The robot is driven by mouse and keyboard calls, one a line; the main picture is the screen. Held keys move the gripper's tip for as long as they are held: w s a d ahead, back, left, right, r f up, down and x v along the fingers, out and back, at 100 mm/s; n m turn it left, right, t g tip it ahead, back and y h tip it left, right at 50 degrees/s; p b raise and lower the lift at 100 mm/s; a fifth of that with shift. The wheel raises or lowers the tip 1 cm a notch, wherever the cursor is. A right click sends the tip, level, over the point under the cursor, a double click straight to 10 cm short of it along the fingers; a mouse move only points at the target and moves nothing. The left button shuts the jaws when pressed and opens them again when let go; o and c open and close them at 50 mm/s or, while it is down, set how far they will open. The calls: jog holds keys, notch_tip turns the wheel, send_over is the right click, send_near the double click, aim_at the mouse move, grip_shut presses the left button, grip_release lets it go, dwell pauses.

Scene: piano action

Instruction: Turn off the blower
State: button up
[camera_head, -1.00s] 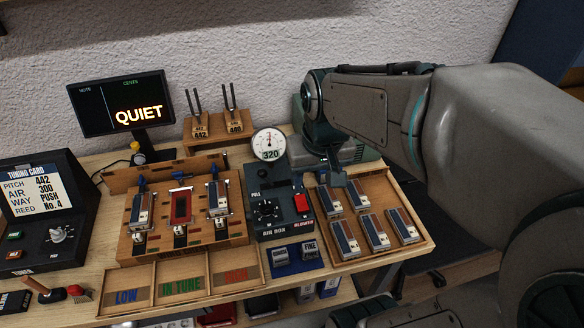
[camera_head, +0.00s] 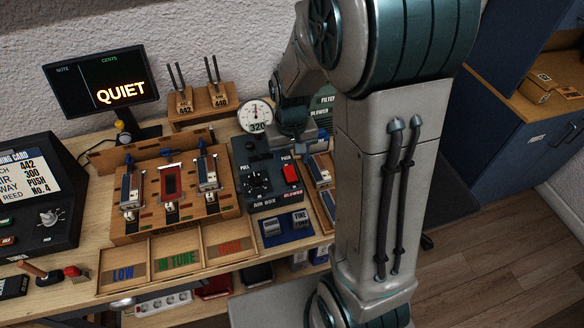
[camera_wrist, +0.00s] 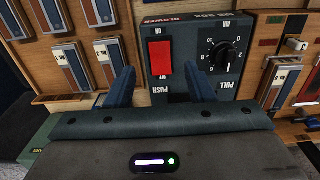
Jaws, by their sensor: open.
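The air box (camera_head: 262,203) is a dark box on the bench with a black dial and a red blower switch (camera_head: 291,174) on its face. In the wrist view the red switch (camera_wrist: 160,58) appears upside down, with a "BLOWER" label beyond it. My gripper (camera_wrist: 162,84) is open and empty, its two blue fingers on either side of the switch's near end in the picture. I cannot tell whether they touch the box. In the head view my gripper is partly hidden by my arm near the box's upper right. The gauge (camera_head: 255,116) reads 320.
Reed blocks lie in a tray (camera_head: 326,208) right of the air box, mostly behind my arm. The wooden tuning bench (camera_head: 140,228) stands left of it. The monitor (camera_head: 105,91) reads QUIET.

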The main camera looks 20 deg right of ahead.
aim_at(291, 176)
jog(key=shift+f, duration=2.65)
